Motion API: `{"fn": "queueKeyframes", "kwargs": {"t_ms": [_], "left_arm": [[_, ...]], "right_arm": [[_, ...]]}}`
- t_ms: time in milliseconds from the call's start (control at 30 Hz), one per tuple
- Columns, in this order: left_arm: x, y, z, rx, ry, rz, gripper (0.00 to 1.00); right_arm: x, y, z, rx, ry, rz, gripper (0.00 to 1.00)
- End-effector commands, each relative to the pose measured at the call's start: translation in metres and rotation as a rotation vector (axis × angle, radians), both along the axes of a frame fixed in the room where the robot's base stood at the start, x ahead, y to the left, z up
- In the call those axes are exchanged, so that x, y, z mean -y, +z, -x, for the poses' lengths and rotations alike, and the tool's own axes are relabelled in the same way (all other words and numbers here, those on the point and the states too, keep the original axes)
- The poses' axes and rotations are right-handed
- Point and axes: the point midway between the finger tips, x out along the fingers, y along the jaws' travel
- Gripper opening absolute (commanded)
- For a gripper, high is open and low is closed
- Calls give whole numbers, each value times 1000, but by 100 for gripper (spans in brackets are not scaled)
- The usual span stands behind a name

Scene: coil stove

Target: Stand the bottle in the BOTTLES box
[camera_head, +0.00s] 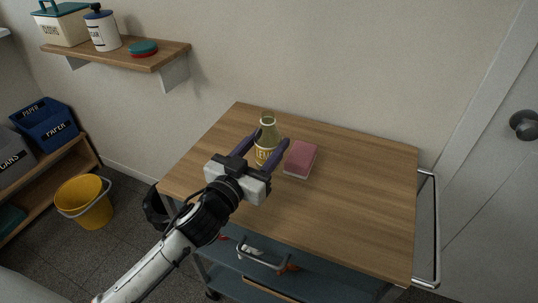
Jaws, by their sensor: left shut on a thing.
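The bottle (267,139) is yellowish with a pale neck and a partly covered label. It stands upright on the wooden top of a cart, near its back left. My left gripper (266,142) reaches in from the lower left, with its dark fingers on either side of the bottle, shut on it. No box with a BOTTLES label shows in this view. My right gripper is not in view.
The cart top (350,190) is otherwise clear. PAPER (46,125) and CANS (14,157) boxes stand on a low shelf at left, near a yellow bucket (84,203). A wall shelf (120,57) holds containers.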

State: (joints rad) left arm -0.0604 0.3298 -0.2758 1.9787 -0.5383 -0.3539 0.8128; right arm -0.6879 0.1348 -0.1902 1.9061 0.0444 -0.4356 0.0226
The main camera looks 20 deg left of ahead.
Motion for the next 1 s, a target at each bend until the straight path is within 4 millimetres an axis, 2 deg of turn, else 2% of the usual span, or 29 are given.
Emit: {"fn": "queueKeyframes", "kwargs": {"t_ms": [100, 200, 600, 633, 700, 733, 1000], "left_arm": [[0, -22, 0, -4, 1, 2, 20], [0, -30, 0, -2, 1, 2, 20], [0, -35, 0, 0, -1, 1, 20], [0, -35, 1, -2, 0, 1, 50], [0, -34, 1, -2, 0, 1, 62], [0, -34, 1, -2, 0, 1, 66], [0, -34, 1, -2, 0, 0, 66]], "right_arm": [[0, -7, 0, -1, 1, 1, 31], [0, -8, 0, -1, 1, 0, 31], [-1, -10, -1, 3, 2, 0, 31], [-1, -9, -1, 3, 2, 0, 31], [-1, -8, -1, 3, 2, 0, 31], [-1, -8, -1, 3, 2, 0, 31], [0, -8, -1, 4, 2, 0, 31]]}}
